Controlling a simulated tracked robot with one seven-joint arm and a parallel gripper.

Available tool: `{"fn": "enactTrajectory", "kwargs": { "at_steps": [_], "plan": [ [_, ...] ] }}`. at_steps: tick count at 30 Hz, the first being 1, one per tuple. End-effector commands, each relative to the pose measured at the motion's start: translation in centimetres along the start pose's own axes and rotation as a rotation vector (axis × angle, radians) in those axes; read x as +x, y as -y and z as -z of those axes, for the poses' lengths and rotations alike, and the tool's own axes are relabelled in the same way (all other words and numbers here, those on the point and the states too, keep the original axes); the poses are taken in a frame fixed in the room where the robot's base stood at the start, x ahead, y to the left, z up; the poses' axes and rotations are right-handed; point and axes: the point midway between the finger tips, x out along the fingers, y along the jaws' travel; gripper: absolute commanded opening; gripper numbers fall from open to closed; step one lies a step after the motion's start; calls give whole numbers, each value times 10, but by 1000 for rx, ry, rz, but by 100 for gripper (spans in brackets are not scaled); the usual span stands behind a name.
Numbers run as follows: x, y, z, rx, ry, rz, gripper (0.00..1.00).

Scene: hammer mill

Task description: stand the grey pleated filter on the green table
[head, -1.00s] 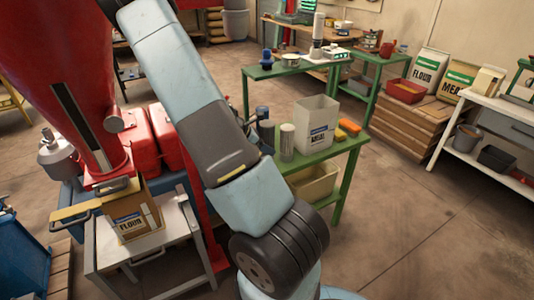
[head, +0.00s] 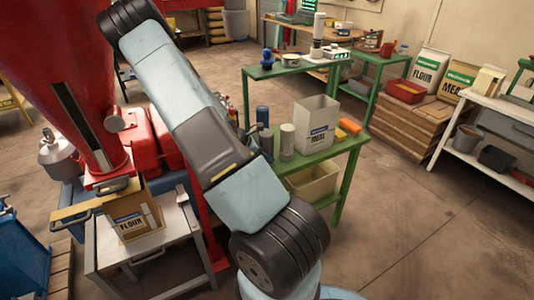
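A grey cylinder with a ribbed-looking side (head: 287,142), which looks like the pleated filter, stands upright on the near green table (head: 325,156). It is beside the white meal bin (head: 316,124) and apart from it. My arm crosses the picture from bottom centre to the upper left, and its far end leaves the view or is hidden. My gripper does not show, so whether it holds anything cannot be seen.
Orange items (head: 350,126) lie right of the bin. Open floor lies right.

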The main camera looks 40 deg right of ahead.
Motion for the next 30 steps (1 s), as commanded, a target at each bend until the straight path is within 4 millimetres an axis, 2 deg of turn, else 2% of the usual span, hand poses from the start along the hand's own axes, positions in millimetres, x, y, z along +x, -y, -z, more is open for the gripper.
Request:
{"fn": "enactTrajectory", "kwargs": {
  "at_steps": [1,7,17,23,30],
  "plan": [
    [0,0,0,-1,0,1,70],
    [0,0,0,0,1,1,89],
    [-4,0,0,0,1,0,89],
    [-27,0,0,1,-1,-2,89],
    [-70,0,0,1,-1,-2,89]
  ]
}}
